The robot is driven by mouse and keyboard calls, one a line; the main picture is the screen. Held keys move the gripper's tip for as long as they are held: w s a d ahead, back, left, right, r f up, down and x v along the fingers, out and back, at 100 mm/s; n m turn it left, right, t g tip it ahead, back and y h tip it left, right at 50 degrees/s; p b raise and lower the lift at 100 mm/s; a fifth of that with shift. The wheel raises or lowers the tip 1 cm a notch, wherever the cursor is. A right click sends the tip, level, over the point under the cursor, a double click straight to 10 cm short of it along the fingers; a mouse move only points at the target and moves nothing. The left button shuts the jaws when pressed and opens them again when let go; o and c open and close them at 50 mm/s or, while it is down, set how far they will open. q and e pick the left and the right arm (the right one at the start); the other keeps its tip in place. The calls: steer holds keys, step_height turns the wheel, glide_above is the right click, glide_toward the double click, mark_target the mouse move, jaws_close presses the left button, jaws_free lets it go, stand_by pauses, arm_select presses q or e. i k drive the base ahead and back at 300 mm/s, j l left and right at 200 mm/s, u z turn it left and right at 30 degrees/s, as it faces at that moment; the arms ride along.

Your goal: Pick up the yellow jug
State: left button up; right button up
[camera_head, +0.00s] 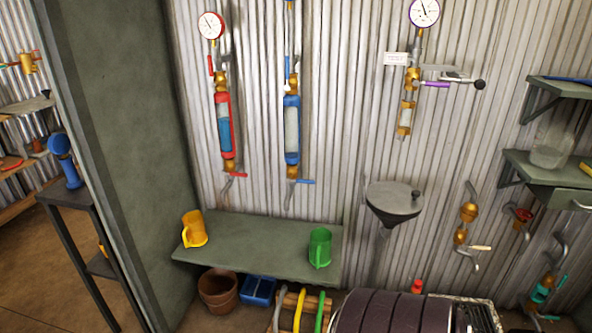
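The yellow jug (194,228) stands upright near the left end of a grey-green bench (258,246) against the corrugated wall. It is apart from the green jug (321,247), which stands near the right end of the same bench. Nothing touches the yellow jug, and no gripper is near it. Neither of my grippers shows in the head view, so I cannot see whether they are open or shut.
A green partition (135,130) rises left of the bench. Below the bench are a clay pot (218,289), a blue bin (258,290) and a wooden rack (299,305). A dark banded cylinder (390,313) lies front right. Gauges and pipes hang above; the bench middle is clear.

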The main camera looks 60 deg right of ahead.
mark_target(195, 231)
steer(key=z, duration=1.7)
